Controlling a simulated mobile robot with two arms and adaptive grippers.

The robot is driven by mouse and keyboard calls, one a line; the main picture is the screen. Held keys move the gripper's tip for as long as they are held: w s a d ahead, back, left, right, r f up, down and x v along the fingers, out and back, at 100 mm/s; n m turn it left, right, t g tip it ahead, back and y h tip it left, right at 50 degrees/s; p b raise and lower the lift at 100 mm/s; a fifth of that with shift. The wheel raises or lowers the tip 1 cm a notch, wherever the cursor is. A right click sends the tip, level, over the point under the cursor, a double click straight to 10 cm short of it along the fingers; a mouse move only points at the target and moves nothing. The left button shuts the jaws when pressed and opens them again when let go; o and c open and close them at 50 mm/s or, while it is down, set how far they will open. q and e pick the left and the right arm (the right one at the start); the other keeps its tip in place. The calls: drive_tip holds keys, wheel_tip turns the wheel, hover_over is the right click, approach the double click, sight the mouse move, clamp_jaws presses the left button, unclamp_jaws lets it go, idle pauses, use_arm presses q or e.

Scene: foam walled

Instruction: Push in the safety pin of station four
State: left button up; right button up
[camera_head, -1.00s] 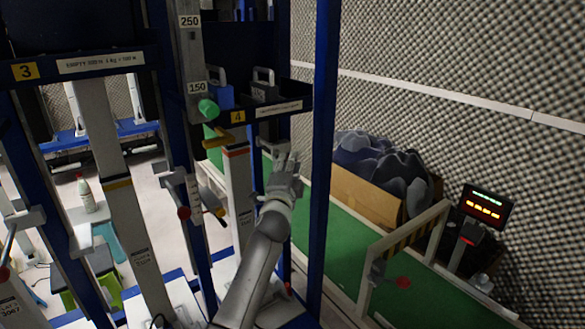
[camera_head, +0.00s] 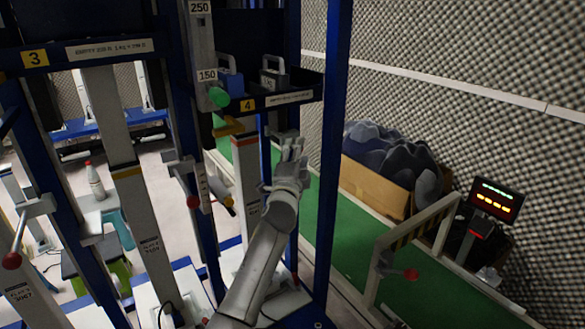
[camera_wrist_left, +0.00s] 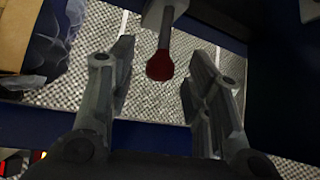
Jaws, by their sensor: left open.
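Station four is marked by a yellow 4 label (camera_head: 247,104) on its dark blue beam, with a grey post (camera_head: 250,185) below. My left gripper (camera_head: 293,148) is raised just right of that post, close to a grey bracket under the beam. In the left wrist view my left gripper (camera_wrist_left: 157,95) is open. A grey rod with a red knob (camera_wrist_left: 160,66), seemingly the safety pin, points down between and beyond its fingers. No finger visibly touches the knob. In the head view this knob is hidden, apparently by my gripper. My right gripper is not in view.
A blue upright (camera_head: 333,150) stands just right of my gripper. Another red-knobbed handle (camera_head: 193,202) and a green knob (camera_head: 220,98) are to the left. A cardboard box (camera_head: 375,188) with dark contents and a lit display (camera_head: 495,200) stand behind, right.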

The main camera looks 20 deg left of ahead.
use_arm(q)
drive_tip(key=v, duration=1.1)
drive_tip(key=shift+s, duration=0.3)
